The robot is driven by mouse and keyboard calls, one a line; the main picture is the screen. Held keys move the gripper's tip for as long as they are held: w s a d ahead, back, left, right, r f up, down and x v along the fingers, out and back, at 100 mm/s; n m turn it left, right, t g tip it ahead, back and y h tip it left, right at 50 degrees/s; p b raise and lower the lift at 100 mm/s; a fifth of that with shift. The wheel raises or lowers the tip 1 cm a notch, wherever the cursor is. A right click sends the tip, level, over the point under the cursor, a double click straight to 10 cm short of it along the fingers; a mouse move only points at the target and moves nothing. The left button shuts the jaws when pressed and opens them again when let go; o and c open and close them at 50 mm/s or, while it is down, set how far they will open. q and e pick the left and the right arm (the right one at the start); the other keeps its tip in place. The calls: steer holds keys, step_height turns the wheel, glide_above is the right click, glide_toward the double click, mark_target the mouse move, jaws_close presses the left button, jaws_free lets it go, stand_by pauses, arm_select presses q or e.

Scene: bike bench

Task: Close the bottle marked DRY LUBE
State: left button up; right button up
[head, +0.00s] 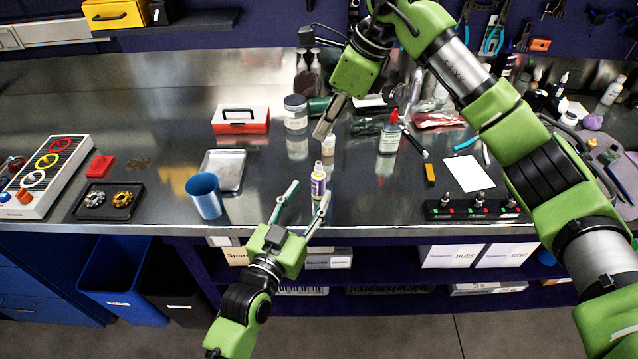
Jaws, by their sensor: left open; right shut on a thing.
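A small bottle (318,181) with a pale top and a purple and yellowish label stands upright near the bench's front edge. Its lettering is too small to read. My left gripper (311,188) is open, with its fingertips on either side of this bottle; I cannot tell whether they touch it. My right gripper (325,131) is shut on a small pale thing, perhaps a cap (328,142), above and slightly behind the bottle in the picture. Another bottle (389,137), with a red pointed top and a dark label, stands farther right; its lettering is also unreadable.
A blue cup (205,195) and a metal tray (224,169) stand left of the bottle. A red and white box (241,120) and a grey-lidded jar (295,112) are behind. A white sheet (468,173) and a black switch strip (474,208) lie right.

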mark_target(316, 183)
arm_select(q)
steer(key=x, duration=0.6)
steer(key=shift+w, duration=0.2)
jaws_close()
